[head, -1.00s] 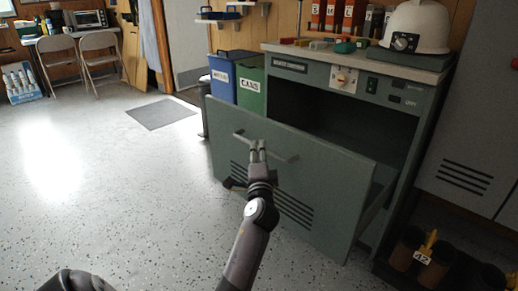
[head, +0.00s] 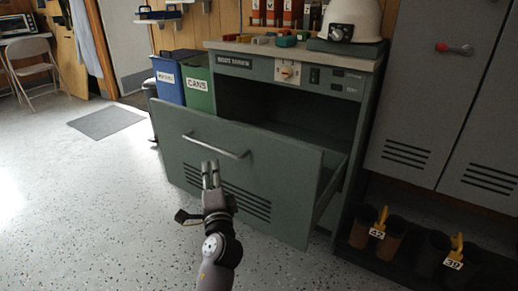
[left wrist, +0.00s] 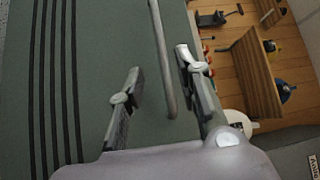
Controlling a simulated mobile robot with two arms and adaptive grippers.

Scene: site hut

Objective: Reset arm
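My left gripper (head: 211,174) is in front of the tilted-out grey-green front panel (head: 280,180) of a cabinet. In the head view its fingertips show just below the panel's metal bar handle (head: 232,154). In the left wrist view the two fingers (left wrist: 160,75) are spread apart with nothing held. The handle (left wrist: 164,60) shows in the gap between them there, seemingly beyond the tips; I cannot tell the exact distance. My right gripper is in neither view.
The cabinet (head: 262,68) has a dark opening behind its panel. A blue bin (head: 171,78) and green bin (head: 199,88) stand to its left. Grey lockers (head: 420,110) and boots (head: 375,232) are at right.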

